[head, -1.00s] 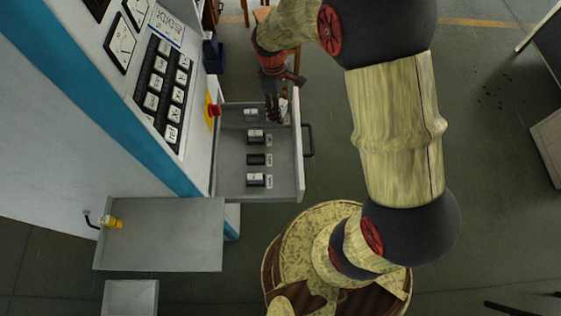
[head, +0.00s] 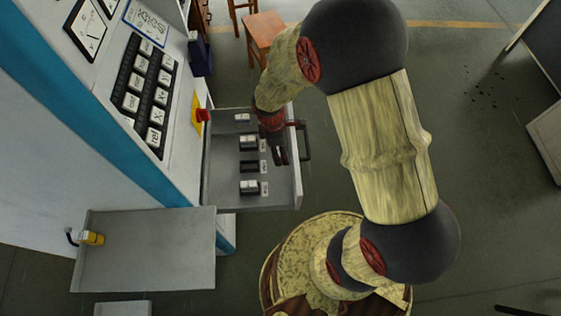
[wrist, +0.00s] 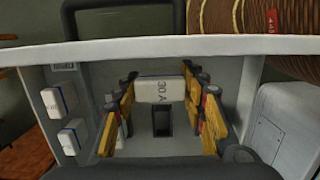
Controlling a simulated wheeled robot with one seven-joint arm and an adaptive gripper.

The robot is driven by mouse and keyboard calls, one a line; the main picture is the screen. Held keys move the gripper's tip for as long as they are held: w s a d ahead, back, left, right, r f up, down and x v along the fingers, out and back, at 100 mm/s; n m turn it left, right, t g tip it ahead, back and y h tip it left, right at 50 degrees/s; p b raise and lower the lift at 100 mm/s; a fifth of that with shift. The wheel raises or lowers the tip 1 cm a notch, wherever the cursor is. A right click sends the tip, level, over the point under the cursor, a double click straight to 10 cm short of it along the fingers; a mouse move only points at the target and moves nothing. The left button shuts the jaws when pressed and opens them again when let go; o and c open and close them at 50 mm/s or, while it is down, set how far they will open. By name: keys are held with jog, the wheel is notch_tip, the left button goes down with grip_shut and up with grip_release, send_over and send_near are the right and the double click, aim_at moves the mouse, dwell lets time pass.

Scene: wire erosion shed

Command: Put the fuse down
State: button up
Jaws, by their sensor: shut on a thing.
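The fuse (wrist: 160,91) is a white block marked "30 A". In the wrist view it sits between the fingertips of my gripper (wrist: 161,84), which is shut on it. In the head view my gripper (head: 280,156) hangs over the front part of the open drawer (head: 270,199), and the held fuse is hard to make out. An empty black slot (wrist: 162,122) in the drawer floor shows just below the fuse in the wrist view. It also shows in the head view (head: 249,166), left of the fingers. I cannot tell the fuse's height above the floor.
Other white fuses stand in the drawer, one at the back (head: 242,117), one beside the empty slot (head: 248,140) and one nearer (head: 249,187). The drawer handle (head: 304,141) is close to my gripper. A grey shelf (head: 150,260) juts out at lower left.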

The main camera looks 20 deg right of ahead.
jog(key=shift+f+b, duration=1.1)
jog(key=shift+f, duration=1.8)
jog(key=shift+f, duration=0.15)
jog(key=o, duration=1.3)
